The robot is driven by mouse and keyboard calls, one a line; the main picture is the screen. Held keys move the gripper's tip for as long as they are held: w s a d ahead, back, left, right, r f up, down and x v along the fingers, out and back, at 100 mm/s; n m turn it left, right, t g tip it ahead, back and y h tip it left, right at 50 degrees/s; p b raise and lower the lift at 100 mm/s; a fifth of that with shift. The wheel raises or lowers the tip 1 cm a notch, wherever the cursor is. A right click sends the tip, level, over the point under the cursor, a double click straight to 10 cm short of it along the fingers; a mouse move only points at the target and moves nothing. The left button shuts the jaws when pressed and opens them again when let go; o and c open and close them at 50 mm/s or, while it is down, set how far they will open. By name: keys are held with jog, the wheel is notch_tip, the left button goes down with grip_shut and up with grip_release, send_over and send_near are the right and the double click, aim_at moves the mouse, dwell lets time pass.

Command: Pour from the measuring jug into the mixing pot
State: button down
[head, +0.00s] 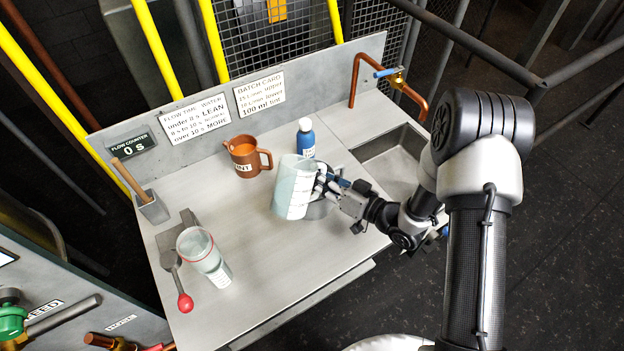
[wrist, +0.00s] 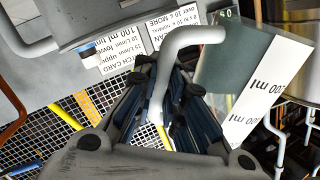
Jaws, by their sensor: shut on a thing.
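The measuring jug (head: 293,187), pale, see-through and marked with a scale, is in the middle of the bench in the head view. My gripper (head: 328,186) is at its right side, shut on its handle. In the wrist view the grey handle (wrist: 188,38) passes between my fingers (wrist: 163,105), and the jug's white scale strip (wrist: 252,92) shows at right. A grey metal vessel (head: 320,210), seemingly the mixing pot, is partly hidden behind the jug and below my gripper. Its grey wall seems to show at the wrist view's top left (wrist: 95,15). Whether liquid is flowing cannot be told.
A brown mug (head: 243,158) and a blue bottle (head: 306,140) stand behind the jug. A clear red-ringed cup (head: 203,255) and a red-knobbed lever (head: 184,302) are at front left. A sink (head: 395,160) lies at right. The flow counter (head: 133,146) reads 0 s.

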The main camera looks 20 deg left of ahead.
aim_at(316, 168)
jog(key=shift+s+f+n+t+b, duration=0.3)
jog(key=shift+s+n+t+b, duration=0.1)
jog(key=shift+n+b, duration=0.55)
jog(key=shift+s+a+r+n+y+b, duration=0.1)
jog(key=shift+s+r+n+y+b, duration=0.05)
jog(key=shift+r+n+b, duration=0.3)
jog(key=shift+s+r+n+y+b, duration=0.15)
jog(key=shift+r+n+b, duration=0.15)
jog(key=shift+r, duration=0.15)
jog(key=shift+s+r+n, duration=0.2)
jog(key=shift+r+n, duration=0.05)
jog(key=shift+n, duration=0.05)
jog(key=shift+s+r+n+t, duration=0.2)
jog(key=shift+n+t, duration=0.1)
jog(key=shift+n, duration=0.4)
notch_tip(316, 168, up, 6)
jog(key=p, duration=0.4)
jog(key=shift+r, duration=0.1)
jog(key=shift+w, duration=0.1)
